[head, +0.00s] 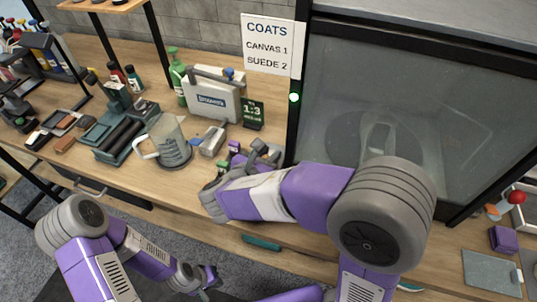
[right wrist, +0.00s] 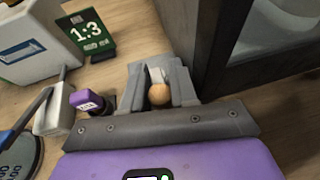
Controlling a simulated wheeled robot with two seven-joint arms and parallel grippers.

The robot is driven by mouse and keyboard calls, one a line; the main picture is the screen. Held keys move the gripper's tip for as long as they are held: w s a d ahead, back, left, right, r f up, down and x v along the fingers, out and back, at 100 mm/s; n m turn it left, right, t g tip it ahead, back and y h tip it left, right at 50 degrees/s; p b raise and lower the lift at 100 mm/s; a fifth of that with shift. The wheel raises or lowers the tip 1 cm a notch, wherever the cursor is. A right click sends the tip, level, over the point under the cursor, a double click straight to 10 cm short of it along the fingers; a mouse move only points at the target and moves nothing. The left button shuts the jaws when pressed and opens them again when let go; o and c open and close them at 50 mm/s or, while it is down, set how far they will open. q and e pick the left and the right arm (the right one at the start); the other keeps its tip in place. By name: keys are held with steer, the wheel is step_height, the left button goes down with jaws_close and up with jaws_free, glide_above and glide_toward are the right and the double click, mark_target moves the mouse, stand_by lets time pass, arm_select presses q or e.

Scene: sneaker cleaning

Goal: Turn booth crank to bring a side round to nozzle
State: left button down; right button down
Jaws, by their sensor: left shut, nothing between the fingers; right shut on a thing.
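The spray booth (head: 340,85) stands at the right in the head view, with a dark frame and a glass front. Behind the glass, a pale shoe (head: 378,135) stands dimly on a round turntable. My right gripper (head: 264,152) is at the booth's left front corner. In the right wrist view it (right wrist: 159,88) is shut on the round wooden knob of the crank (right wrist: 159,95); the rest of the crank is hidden. My left gripper (head: 208,278) is shut and empty, low in front of the bench. The nozzle cannot be made out.
A clear jug (head: 172,145), a white boxy device (head: 212,98), a green 1:3 sign (head: 253,113) and a green bottle (head: 177,75) stand left of the booth. Brushes and blocks crowd the bench further left. A grey mat (head: 490,272) lies at the lower right.

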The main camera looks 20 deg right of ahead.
steer(key=shift+a+r+m+g+h+p, duration=0.1)
steer(key=shift+m+g+h+p, duration=0.3)
steer(key=shift+p, duration=0.4)
steer(key=m+g+h+p, duration=0.1)
steer(key=m+g+p, duration=0.2)
steer(key=p, duration=0.1)
steer(key=w+a+m+g+h+p, duration=0.1)
steer(key=m+g+p, duration=0.2)
steer(key=p, duration=0.1)
steer(key=w+m+g+h+p, duration=0.1)
steer(key=m+g+p, duration=0.2)
steer(key=g+p, duration=0.1)
steer(key=shift+w+a+p, duration=0.25)
steer(key=shift+p, duration=0.3)
steer(key=m+g+p, duration=0.1)
steer(key=m+g, duration=0.1)
steer(key=w+m+g+p, duration=0.1)
steer(key=p, duration=0.1)
steer(key=shift+m+g, duration=0.4)
steer(key=m+g+y+p, duration=0.1)
steer(key=p, duration=0.1)
steer(key=m+g+y+p, duration=0.1)
steer(key=m+g+p, duration=0.1)
steer(key=shift+w+d, duration=0.15)
steer(key=shift+w, duration=0.25)
steer(key=c, duration=1)
jaws_free()
